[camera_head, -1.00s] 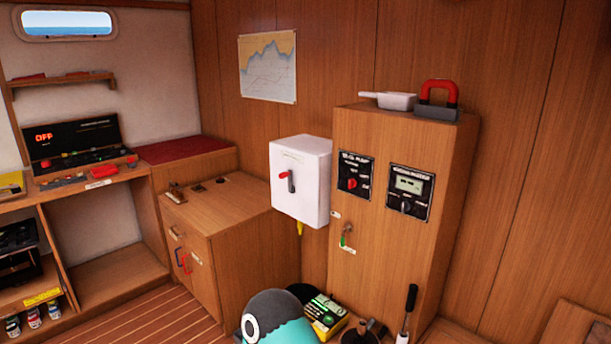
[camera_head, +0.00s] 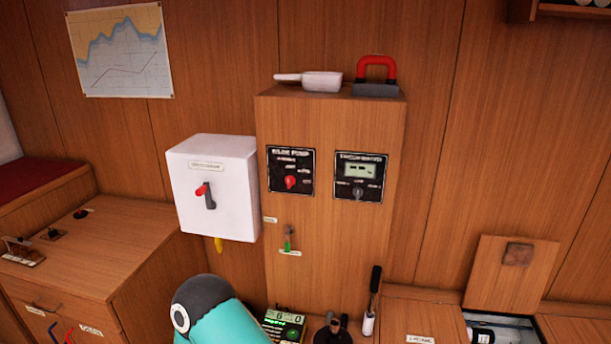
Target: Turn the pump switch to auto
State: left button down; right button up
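The pump switch (camera_head: 290,182) is a red knob on a black panel labelled as a pump (camera_head: 291,160), on the front of the tall wooden cabinet (camera_head: 330,235). The small labels around the knob are too blurred to read, so its setting cannot be told. A teal and dark grey rounded part of my own arm shows at the bottom, below the white box. Neither gripper is in view.
A second black panel with a display (camera_head: 361,177) sits right of the pump panel. A white box with a red-tipped lever (camera_head: 206,195) juts out on the left. A scoop (camera_head: 312,81) and a red-handled magnet (camera_head: 376,76) lie on the cabinet. A black-handled tool (camera_head: 371,300) stands below.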

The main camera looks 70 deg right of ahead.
aim_at(290, 181)
jog(key=z, duration=0.5)
jog(key=i, duration=1.1)
jog(key=z, duration=0.9)
jog(key=i, duration=0.25)
jog(key=z, duration=0.05)
jog(key=k, duration=0.75)
jog(key=z, duration=0.2)
jog(key=i, duration=0.75)
jog(key=u, duration=0.05)
